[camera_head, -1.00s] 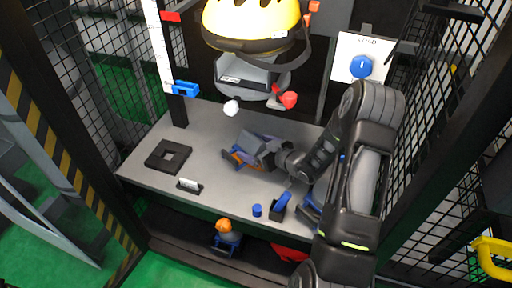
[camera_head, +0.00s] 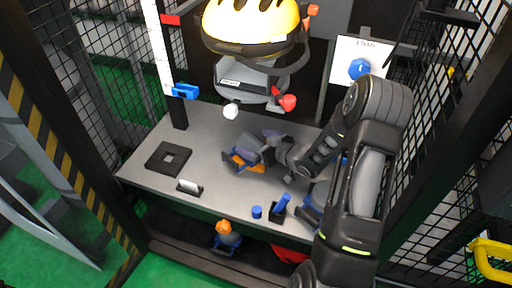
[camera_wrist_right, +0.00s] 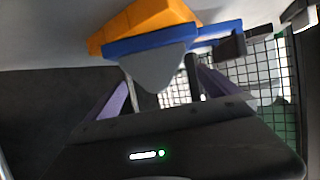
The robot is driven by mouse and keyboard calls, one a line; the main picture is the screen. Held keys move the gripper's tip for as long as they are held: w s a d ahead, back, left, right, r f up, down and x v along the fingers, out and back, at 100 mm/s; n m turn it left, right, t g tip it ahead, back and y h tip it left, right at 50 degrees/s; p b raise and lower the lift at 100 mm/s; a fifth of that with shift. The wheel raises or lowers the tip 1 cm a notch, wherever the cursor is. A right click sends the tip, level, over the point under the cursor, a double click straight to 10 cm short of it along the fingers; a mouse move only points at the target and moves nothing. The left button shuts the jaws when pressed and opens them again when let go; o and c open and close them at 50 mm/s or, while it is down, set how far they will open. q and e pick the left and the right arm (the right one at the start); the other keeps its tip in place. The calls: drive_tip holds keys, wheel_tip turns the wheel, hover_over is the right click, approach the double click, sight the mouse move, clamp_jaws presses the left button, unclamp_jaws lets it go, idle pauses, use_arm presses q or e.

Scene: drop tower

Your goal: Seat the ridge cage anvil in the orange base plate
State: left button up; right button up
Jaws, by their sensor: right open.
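An orange and blue piece (camera_head: 240,162) is on the grey worktop, partly hidden by my right gripper (camera_head: 258,150). In the right wrist view it shows as a stepped orange block (camera_wrist_right: 150,18) above a blue bar (camera_wrist_right: 172,39), with a grey rounded wedge (camera_wrist_right: 160,72) below the bar. I cannot tell which parts are the anvil and which the base plate. My right gripper is open, its purple-grey fingers (camera_wrist_right: 160,95) on either side of the wedge. Whether they touch it is unclear. My left gripper is not in view.
On the grey worktop (camera_head: 215,190) are a black square with a hole (camera_head: 155,165), a small white-topped holder (camera_head: 189,187), a blue cylinder (camera_head: 257,212) and a black and blue piece (camera_head: 279,208). The drop head with yellow helmet (camera_head: 250,22) hangs above. Mesh walls flank the bench.

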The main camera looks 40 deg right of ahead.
wheel_tip(320, 180, up, 7)
drive_tip(key=shift+f+p, duration=0.1)
drive_tip(key=shift+p, duration=0.6)
idle(0.3)
